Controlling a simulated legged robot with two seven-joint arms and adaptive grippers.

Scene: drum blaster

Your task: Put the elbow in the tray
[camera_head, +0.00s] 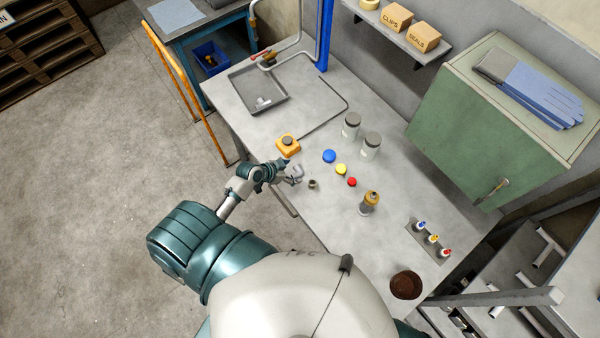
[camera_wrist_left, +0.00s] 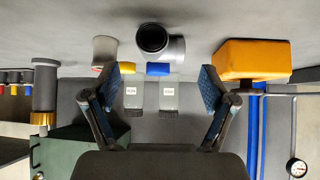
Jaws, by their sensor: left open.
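The elbow (camera_head: 312,184) is a small grey pipe fitting on the workbench, just right of my left gripper (camera_head: 296,174). In the left wrist view the elbow (camera_wrist_left: 155,40), with a round dark opening facing the camera, lies ahead of the open fingers (camera_wrist_left: 162,88), between their tips in the picture. No contact shows, and nothing is in the grip. The tray (camera_head: 246,108) is shallow and grey, at the bench's far left, with a pale grey fitting (camera_head: 263,102) lying in it. My right gripper is not in view.
An orange box (camera_head: 288,145) with a dark knob stands between gripper and tray. Blue (camera_head: 329,156), yellow (camera_head: 341,169) and red (camera_head: 352,182) caps lie beyond the elbow. Two jars (camera_head: 351,125) and an amber-topped bottle (camera_head: 369,203) stand farther right. The bench strip before the tray is clear.

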